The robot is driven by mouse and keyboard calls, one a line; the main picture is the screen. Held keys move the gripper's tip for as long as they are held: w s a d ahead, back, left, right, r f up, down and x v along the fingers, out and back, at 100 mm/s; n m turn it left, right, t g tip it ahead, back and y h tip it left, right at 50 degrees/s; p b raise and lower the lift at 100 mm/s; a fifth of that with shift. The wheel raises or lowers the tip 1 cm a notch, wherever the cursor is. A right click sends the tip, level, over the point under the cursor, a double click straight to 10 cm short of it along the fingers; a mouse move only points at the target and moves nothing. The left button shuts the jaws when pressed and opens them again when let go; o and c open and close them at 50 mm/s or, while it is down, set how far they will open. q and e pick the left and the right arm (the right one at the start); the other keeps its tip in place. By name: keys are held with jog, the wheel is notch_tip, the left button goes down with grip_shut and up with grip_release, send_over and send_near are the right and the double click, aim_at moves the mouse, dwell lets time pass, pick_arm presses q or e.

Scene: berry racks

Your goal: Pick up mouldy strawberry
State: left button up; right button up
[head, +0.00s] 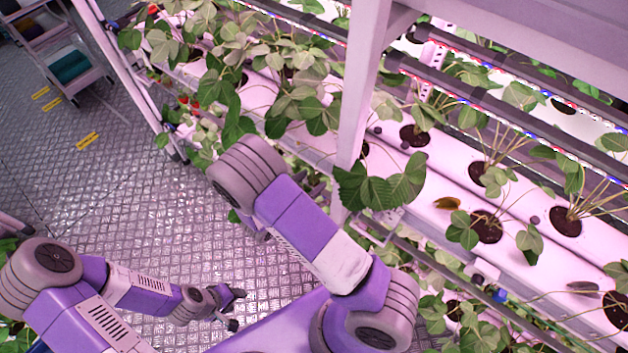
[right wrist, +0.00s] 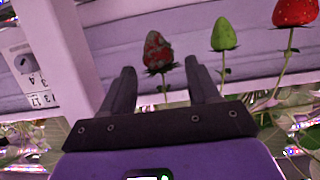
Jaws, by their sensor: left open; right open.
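In the right wrist view, a dark red strawberry with grey mouldy patches (right wrist: 157,51) stands tip up, just beyond the fingertips and between their lines. My right gripper (right wrist: 161,78) is open and empty, with one finger on each side of the berry's stem below it. In the head view the right gripper is hidden behind my own arm and leaves. My left gripper (head: 237,309) is open and empty, low over the metal floor, away from the plants.
A green strawberry (right wrist: 223,35) stands just right of the right finger, and a red one (right wrist: 295,12) farther right. A white rack post (head: 360,100) and planted gutters (head: 440,190) fill the right side. The floor (head: 150,190) at left is mostly clear.

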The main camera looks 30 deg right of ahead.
jog(key=shift+x, duration=1.2)
jog(key=c, duration=0.7)
jog(key=shift+o, duration=0.2)
jog(key=shift+r, duration=0.1)
jog(key=shift+w+r, duration=0.1)
jog(key=shift+r, duration=0.05)
jog(key=shift+a, duration=0.4)
jog(key=s+a, duration=0.2)
jog(key=a, duration=0.3)
jog(key=s+a, duration=0.2)
jog(key=a, duration=0.3)
jog(key=s+a, duration=0.3)
jog(key=a, duration=0.3)
